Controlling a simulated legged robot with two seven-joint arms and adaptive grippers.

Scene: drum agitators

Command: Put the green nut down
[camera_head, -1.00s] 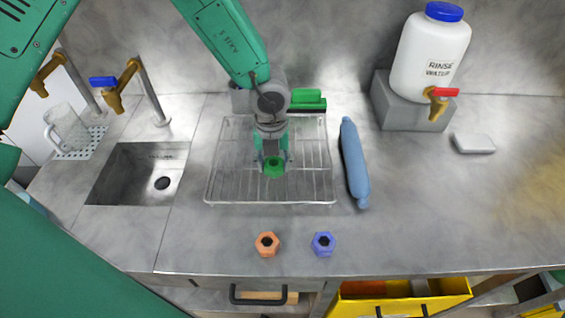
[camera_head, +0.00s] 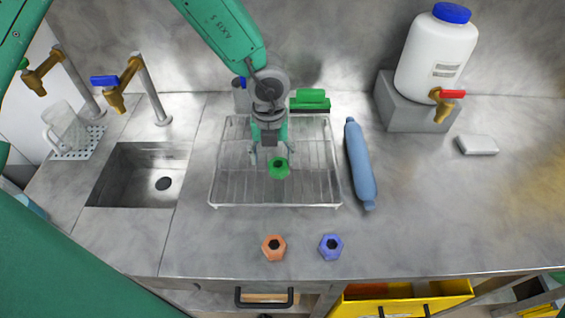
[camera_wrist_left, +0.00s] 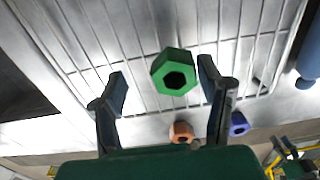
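The green nut (camera_head: 279,168) shows over the wire rack (camera_head: 232,190), right of the rack's middle. It appears to rest on the wires, though I cannot tell if it fully touches them. In the left wrist view the nut (camera_wrist_left: 174,71) is tilted, with its hole towards the camera. My left gripper (camera_head: 270,156) is just above and behind the nut. Its fingers are spread wide, with visible gaps between them and the nut. In the left wrist view the open fingertips (camera_wrist_left: 162,84) stand either side of the nut. My right gripper is not in view.
An orange nut (camera_head: 274,247) and a blue-violet nut (camera_head: 330,246) stand in front of the rack. A blue roller-shaped object (camera_head: 360,165) lies right of it, and the sink (camera_head: 138,176) is left. A rinse-water bottle (camera_head: 436,55) stands back right. The right counter is mostly clear.

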